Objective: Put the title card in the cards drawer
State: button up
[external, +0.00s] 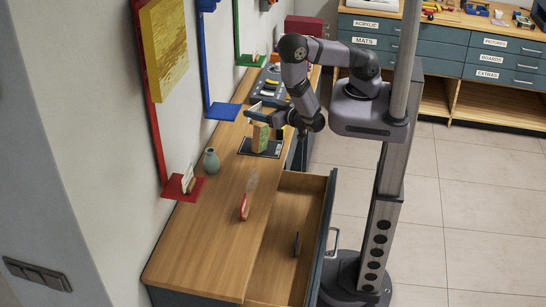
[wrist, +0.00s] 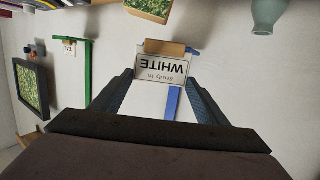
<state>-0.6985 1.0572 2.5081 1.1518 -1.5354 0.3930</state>
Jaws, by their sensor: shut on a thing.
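The title card (wrist: 162,68) is white, with "WHITE" in large dark letters upside down in the wrist view. My gripper (wrist: 160,78) is shut on it, with the card between its fingertips. In the external view my gripper (external: 262,112) is above the wooden counter, near the blue ledge, and the card is too small there to make out clearly. An open wooden drawer (external: 280,205) extends from the counter's right side, nearer the camera. A small dark object (external: 297,244) is inside it. No label on this drawer is visible.
A green-faced block (external: 261,136) on a dark mat stands close below my gripper. A grey-green vase (external: 211,160), a red-handled brush (external: 244,207) and a red ledge (external: 184,189) are nearer the camera. A blue ledge (external: 222,111) is left of my gripper.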

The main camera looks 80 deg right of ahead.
notch_tip(320, 180, up, 2)
jog(key=shift+r+p, duration=0.15)
jog(key=shift+p, duration=0.5)
jog(key=w+a+f+y+b, duration=0.1)
jog(key=w+a+f+b, duration=0.2)
jog(key=b, duration=0.5)
jog(key=w+a+f+b, duration=0.1)
jog(key=a+f+b, duration=0.1)
jog(key=a+b, duration=0.45)
jog(key=shift+n+t, duration=0.3)
jog(key=shift+n, duration=0.1)
jog(key=shift+s+d+f, duration=0.2)
jog(key=shift+d+f, duration=0.2)
jog(key=shift+f, duration=1.6)
jog(key=shift+s+d+f, duration=0.15)
jog(key=shift+d+f, duration=0.2)
jog(key=shift+f, duration=1.7)
jog(key=shift+s+d+f, duration=0.2)
jog(key=shift+d+f, duration=0.2)
jog(key=shift+f, duration=1.6)
